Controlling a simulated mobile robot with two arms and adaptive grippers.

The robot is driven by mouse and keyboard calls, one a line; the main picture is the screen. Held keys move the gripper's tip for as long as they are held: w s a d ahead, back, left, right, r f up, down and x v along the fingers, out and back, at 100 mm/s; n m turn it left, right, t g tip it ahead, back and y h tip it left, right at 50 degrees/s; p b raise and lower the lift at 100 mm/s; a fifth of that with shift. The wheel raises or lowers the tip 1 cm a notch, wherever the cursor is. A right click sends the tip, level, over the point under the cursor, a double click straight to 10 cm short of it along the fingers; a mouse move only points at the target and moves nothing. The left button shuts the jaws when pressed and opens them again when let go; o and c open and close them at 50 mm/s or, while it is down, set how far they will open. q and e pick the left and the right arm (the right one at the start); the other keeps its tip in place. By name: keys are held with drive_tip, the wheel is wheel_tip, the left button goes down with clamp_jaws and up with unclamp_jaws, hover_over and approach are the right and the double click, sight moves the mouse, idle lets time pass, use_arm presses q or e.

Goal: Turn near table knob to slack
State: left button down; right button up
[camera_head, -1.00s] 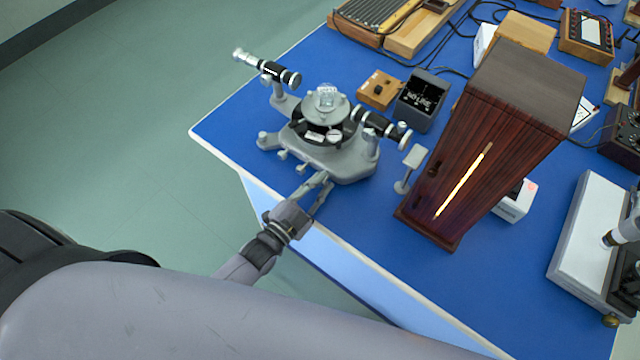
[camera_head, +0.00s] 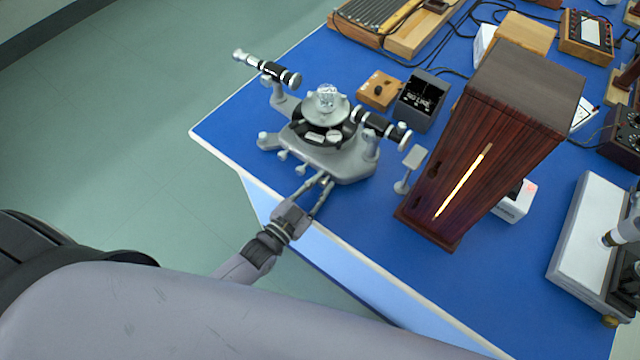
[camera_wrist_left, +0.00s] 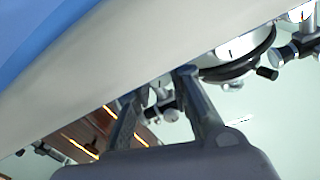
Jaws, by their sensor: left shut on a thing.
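The grey spectrometer (camera_head: 325,160) stands near the table's left corner, with two black-and-silver telescope tubes and a round top holding a clear glass piece (camera_head: 326,97). Small knobs (camera_head: 302,169) stick out along its front edge. My left gripper (camera_head: 322,180) reaches in from the front, its fingertips at the rightmost of these knobs, which they mostly hide. In the left wrist view a small metallic knob (camera_wrist_left: 165,97) shows between the two fingers of my left gripper (camera_wrist_left: 160,84), which is shut on it. My right gripper is not in view.
A tall dark wooden box (camera_head: 500,130) with a bright slit stands to the right. A small grey post with a plate (camera_head: 410,165) stands between it and the spectrometer. The white-edged blue table (camera_head: 370,230) is clear in front; cables run behind.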

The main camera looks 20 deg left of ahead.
use_arm(q)
drive_tip(key=n, duration=0.6)
drive_tip(key=shift+n, duration=0.3)
idle(0.4)
drive_tip(key=c, duration=1.5)
unclamp_jaws()
drive_tip(key=shift+o, duration=0.2)
drive_tip(key=v, duration=1.2)
